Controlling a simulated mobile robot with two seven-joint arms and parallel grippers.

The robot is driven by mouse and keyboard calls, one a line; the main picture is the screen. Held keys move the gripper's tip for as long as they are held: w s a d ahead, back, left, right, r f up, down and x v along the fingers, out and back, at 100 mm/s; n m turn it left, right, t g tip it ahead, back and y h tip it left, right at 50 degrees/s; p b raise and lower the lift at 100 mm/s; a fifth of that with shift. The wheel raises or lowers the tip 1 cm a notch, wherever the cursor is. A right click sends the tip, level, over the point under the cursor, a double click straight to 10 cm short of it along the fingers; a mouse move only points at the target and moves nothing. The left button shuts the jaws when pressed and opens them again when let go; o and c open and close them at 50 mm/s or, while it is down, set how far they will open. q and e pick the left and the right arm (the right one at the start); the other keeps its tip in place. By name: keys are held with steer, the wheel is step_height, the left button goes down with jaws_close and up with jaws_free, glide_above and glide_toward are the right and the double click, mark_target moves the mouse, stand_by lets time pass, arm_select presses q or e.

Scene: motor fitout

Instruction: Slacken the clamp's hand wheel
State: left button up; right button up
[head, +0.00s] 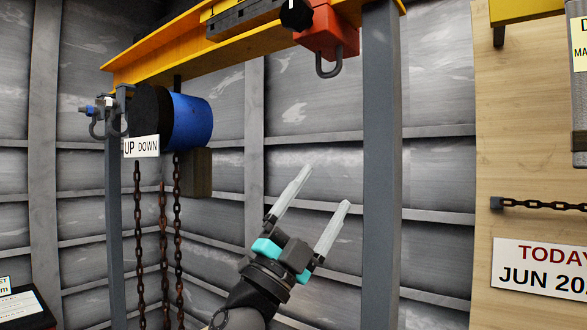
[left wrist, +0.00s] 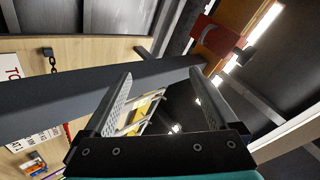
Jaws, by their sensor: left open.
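The red clamp (head: 328,38) hangs on the yellow overhead beam (head: 190,42), with a dark shackle loop below it. Its black hand wheel (head: 296,15) sits on the clamp's left side near the top edge of the head view. In the left wrist view the red clamp (left wrist: 213,38) shows at the upper right, with a dark knob (left wrist: 246,56) beside it. My left gripper (head: 325,186) is open and empty, well below the clamp, its fingers pointing up and right. Its fingers also show in the left wrist view (left wrist: 161,76). My right gripper is not seen.
A grey post (head: 381,160) stands just right of my left gripper. A blue hoist (head: 190,122) with rusty chains (head: 177,215) hangs at left beside an UP DOWN sign (head: 141,146). A wooden board (head: 520,205) with a chain and date sign is at right.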

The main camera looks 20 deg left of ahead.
arm_select(q)
steer(key=s+d+r+m+g+h+p, duration=0.1)
steer(key=s+d+r+m+g+h, duration=0.3)
steer(key=r+m+g, duration=0.55)
steer(key=s+d+r+m+g+h, duration=0.1)
steer(key=s+d+r+m+g, duration=0.45)
steer(key=m, duration=0.75)
steer(key=n+t+y+p, duration=0.1)
steer(key=n+t+y, duration=0.5)
steer(key=t+y, duration=0.5)
glide_toward(291, 8)
steer(key=w+d+p, duration=0.1)
steer(key=w, duration=0.2)
steer(key=w+d+r+g+y+p, duration=0.1)
steer(key=w+p, duration=0.1)
steer(key=w, duration=0.1)
steer(key=w+d+r+g+y+p, duration=0.1)
steer(key=w+d+p, duration=0.1)
steer(key=w, duration=0.2)
steer(key=shift+d+r, duration=0.1)
steer(key=shift+r, duration=0.1)
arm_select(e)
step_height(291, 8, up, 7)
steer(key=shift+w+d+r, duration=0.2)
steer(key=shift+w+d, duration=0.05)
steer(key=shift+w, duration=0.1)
arm_select(q)
steer(key=c, duration=1.4)
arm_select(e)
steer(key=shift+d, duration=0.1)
